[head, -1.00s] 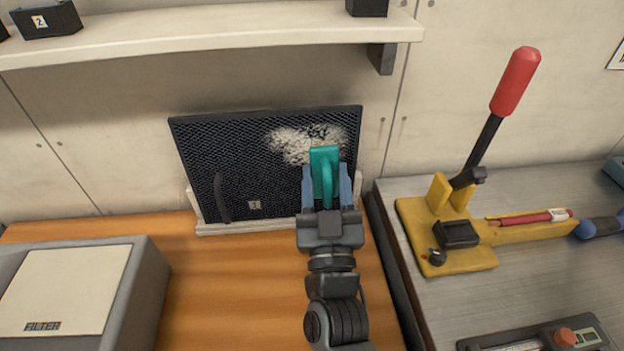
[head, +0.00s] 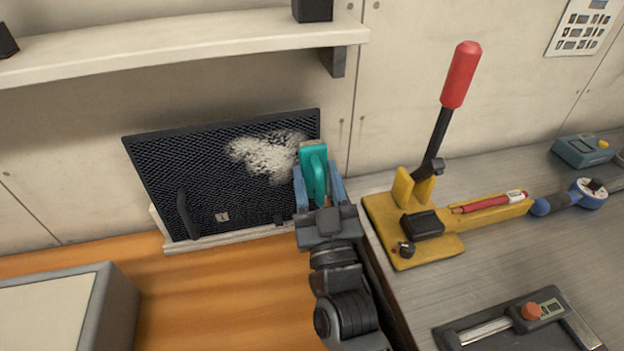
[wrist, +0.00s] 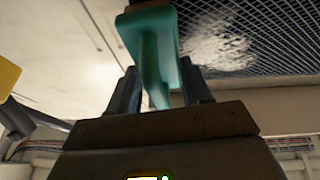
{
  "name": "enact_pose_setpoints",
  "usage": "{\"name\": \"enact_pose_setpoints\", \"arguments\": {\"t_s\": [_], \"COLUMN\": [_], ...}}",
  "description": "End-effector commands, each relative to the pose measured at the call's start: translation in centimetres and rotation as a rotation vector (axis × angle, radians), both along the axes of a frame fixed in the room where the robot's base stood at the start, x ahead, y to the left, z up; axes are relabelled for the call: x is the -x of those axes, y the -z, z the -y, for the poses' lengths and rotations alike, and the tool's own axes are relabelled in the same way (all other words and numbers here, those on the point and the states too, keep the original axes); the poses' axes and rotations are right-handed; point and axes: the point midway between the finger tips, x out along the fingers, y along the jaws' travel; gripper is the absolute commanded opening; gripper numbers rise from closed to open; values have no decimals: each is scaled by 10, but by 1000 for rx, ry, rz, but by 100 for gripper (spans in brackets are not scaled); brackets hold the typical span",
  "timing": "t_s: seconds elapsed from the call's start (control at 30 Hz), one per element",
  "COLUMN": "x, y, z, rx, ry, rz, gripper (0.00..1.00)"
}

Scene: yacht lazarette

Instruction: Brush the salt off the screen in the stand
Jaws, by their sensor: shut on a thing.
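The black mesh screen (head: 215,190) stands tilted back in a pale stand (head: 185,244) against the wall. A white salt patch (head: 268,156) covers its upper right part; it also shows in the wrist view (wrist: 215,45). My gripper (head: 318,188) is shut on a teal brush (head: 314,172), which also shows in the wrist view (wrist: 155,50). The brush is in front of the screen's right edge, just right of the salt. Its bristles are mostly hidden, and I cannot tell whether they touch the screen. The screen has a dark handle (head: 187,215) and a small number label.
A yellow lever press (head: 415,235) with a red handle stands on the grey bench at right. A grey filter box (head: 110,305) sits at left on the orange wooden top (head: 220,300). A pale shelf (head: 190,42) runs above the screen.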

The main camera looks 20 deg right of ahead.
Motion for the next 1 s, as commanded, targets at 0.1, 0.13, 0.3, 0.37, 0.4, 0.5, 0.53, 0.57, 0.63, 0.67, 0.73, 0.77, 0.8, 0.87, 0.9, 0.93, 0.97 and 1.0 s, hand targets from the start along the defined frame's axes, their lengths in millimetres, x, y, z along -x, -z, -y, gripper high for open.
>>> {"name": "enact_pose_setpoints", "arguments": {"t_s": [0.1, 0.13, 0.3, 0.37, 0.4, 0.5, 0.53, 0.57, 0.63, 0.67, 0.73, 0.77, 0.8, 0.87, 0.9, 0.93, 0.97, 1.0], "x": [1, 1, 2, 1, 1, 0, -1, -1, -1, -2, -2, -2, -2, -2, -2, -2, -2, -2], "y": [-13, -15, -18, -18, -19, -19, -19, -19, -18, -18, -18, -18, -18, -17, -17, -17, -17, -17], "z": [1, 0, -1, -4, -7, -15, -17, -20, -25, -28, -31, -33, -34, -35, -36, -37, -38, -41], "rx": [1, 1, 0, 0, 0, -2, -2, -1, -1, -1, 0, 0, 0, -1, -1, -1, -1, -2], "ry": [1, 1, 0, 0, 1, 0, 1, 1, 0, 0, 1, 1, 0, -1, 0, 0, 0, -1], "rz": [3, 3, 2, 2, 2, 0, 1, 2, 1, 1, 1, 2, 2, 3, 2, 2, 2, 1], "gripper": [24, 24, 24, 24, 24, 24, 24, 24, 24, 24, 24, 24, 24, 24, 24, 24, 24, 24]}}
